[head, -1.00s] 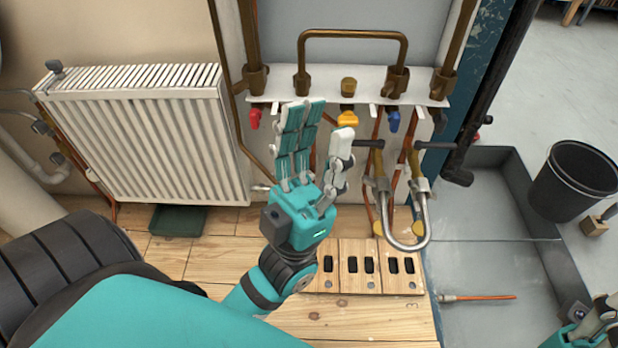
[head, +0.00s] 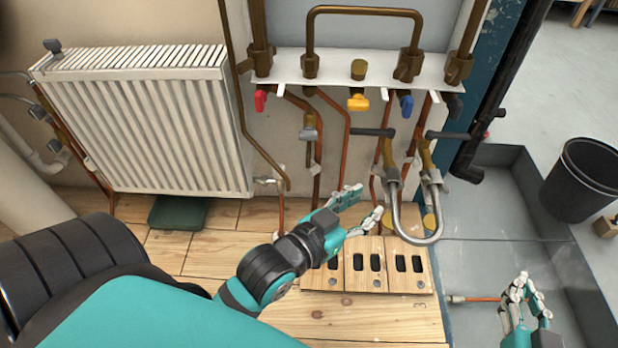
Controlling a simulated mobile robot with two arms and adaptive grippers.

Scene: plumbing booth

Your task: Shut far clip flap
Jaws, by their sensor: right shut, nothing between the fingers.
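My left gripper (head: 367,202) is low in front of the pipes, above the wooden floor plates. Its fingers point right and are apart, with nothing seen between them. My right gripper (head: 523,290) is at the lower right, over the grey tray, shut and empty, away from the pipes.
A white radiator (head: 140,125) hangs at the left. Red (head: 261,99), yellow (head: 358,102) and blue (head: 406,105) valve handles sit under the white shelf. A U-shaped metal hose (head: 412,238) hangs right of my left gripper. A black bucket (head: 585,180) stands at the right.

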